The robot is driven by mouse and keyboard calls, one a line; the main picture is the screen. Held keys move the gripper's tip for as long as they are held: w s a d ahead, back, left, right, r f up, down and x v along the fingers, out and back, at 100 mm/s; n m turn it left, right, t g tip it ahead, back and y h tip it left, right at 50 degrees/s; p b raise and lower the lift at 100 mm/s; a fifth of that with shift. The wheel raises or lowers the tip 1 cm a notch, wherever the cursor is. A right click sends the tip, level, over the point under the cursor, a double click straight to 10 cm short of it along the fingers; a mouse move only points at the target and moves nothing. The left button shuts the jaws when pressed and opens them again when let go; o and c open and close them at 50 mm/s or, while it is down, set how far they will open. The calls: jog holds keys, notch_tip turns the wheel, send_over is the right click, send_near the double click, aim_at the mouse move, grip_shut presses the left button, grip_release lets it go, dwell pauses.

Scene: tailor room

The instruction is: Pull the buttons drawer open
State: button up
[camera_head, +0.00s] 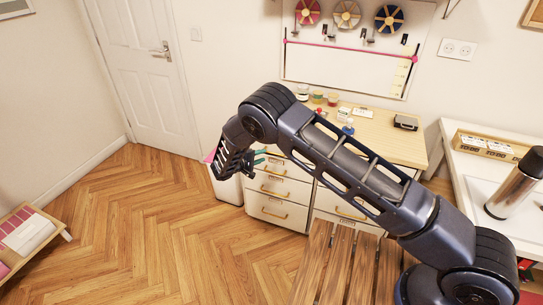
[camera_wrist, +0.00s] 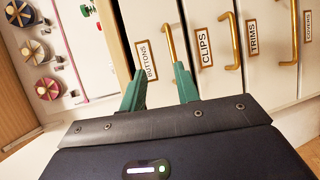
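The buttons drawer (camera_wrist: 146,22) shows in the wrist view as a white front with a "BUTTONS" label (camera_wrist: 147,61) and a brass handle (camera_wrist: 169,40). It looks shut. My gripper (camera_wrist: 160,72) has two green fingers, spread apart and empty. The right finger's tip is close to the near end of the handle; I cannot tell whether they touch. The left finger's tip is beside the label. In the head view my gripper (camera_head: 262,156) is at the upper part of the left drawer stack (camera_head: 280,190), and my arm hides part of the fronts.
The clips drawer (camera_wrist: 205,20), the trims drawer (camera_wrist: 247,80) and another labelled drawer adjoin in the wrist view. The wooden cabinet top (camera_head: 385,140) holds small jars and a dark box (camera_head: 406,122). A slatted wooden seat (camera_head: 340,270) stands in front.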

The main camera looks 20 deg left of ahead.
jog(key=w+d+f, duration=0.2)
jog(key=w+f, duration=0.2)
jog(key=w, duration=0.4)
jog(key=shift+d+f+n+t+y, duration=0.2)
jog(key=shift+n+t+y, duration=0.1)
jog(key=shift+t, duration=0.1)
grip_shut()
